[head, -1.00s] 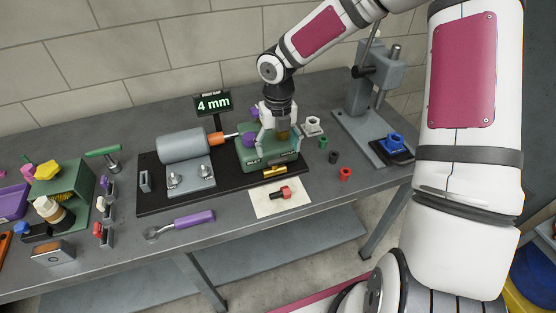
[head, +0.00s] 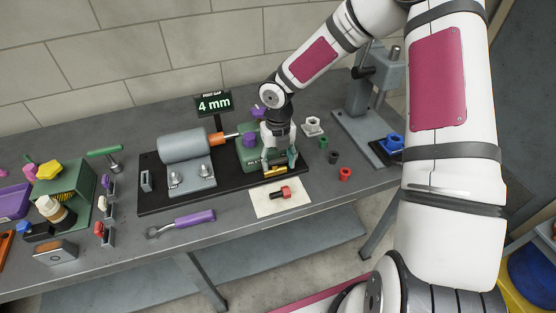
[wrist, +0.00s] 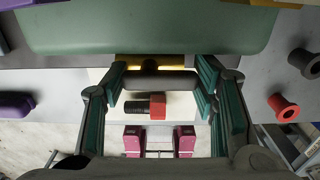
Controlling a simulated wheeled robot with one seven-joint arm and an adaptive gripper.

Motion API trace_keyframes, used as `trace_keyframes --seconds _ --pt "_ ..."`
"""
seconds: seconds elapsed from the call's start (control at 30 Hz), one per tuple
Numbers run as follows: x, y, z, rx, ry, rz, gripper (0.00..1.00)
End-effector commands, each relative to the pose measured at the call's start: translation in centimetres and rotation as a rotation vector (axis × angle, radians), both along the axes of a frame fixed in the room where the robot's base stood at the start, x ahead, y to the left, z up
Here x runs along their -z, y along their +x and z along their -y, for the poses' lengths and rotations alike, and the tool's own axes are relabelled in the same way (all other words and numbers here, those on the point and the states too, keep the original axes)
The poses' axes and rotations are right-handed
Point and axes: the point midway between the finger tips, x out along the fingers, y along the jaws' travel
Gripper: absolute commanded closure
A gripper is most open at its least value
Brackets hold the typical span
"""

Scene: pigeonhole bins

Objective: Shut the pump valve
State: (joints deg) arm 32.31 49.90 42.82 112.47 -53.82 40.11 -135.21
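The green pump (head: 249,155) stands on a black base plate, with a purple knob on top. It also fills the top of the wrist view (wrist: 150,30). A brass fitting (head: 275,172) sits low at its front edge and shows as a gold strip in the wrist view (wrist: 150,61). A dark bar (wrist: 160,82) lies across the picture just in front of the brass part. I cannot tell for sure whether it is the valve's handle. My gripper (wrist: 161,85) is open, one finger at each end of the bar; firm contact is not visible. The gripper partly hides the pump in the head view.
A red-headed bolt (head: 282,192) lies on a pale sheet in front of the pump. Small green, black and red bushings (head: 345,174) stand to the right, near a grey press (head: 372,95). A grey motor (head: 187,146) is left of the pump; a display (head: 213,104) reads 4 mm.

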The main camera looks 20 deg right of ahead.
Motion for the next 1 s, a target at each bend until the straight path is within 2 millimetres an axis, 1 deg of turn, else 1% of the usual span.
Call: trace_keyframes --seconds 0.17,0.27,0.4,0.53,0.63,0.87,0.9,0.97,1.0 --pt "0.00 -0.03 -0.01 0.019 -0.001 0.000 0.74" --pt "-0.02 -0.11 -0.04 0.097 -0.001 0.000 0.74" --pt "-0.02 -0.29 -0.06 0.253 -0.001 0.000 0.74" --pt "0.02 -0.40 -0.10 0.354 -0.001 -0.001 0.74" --pt "0.03 -0.42 -0.10 0.385 0.000 -0.001 0.74" --pt "0.04 -0.42 -0.10 0.387 0.001 -0.001 0.74" --pt "0.04 -0.43 -0.10 0.387 0.001 -0.001 0.44" --pt "0.04 -0.42 -0.10 0.387 0.001 -0.001 0.31" --pt "0.04 -0.42 -0.10 0.386 0.001 -0.001 0.26"
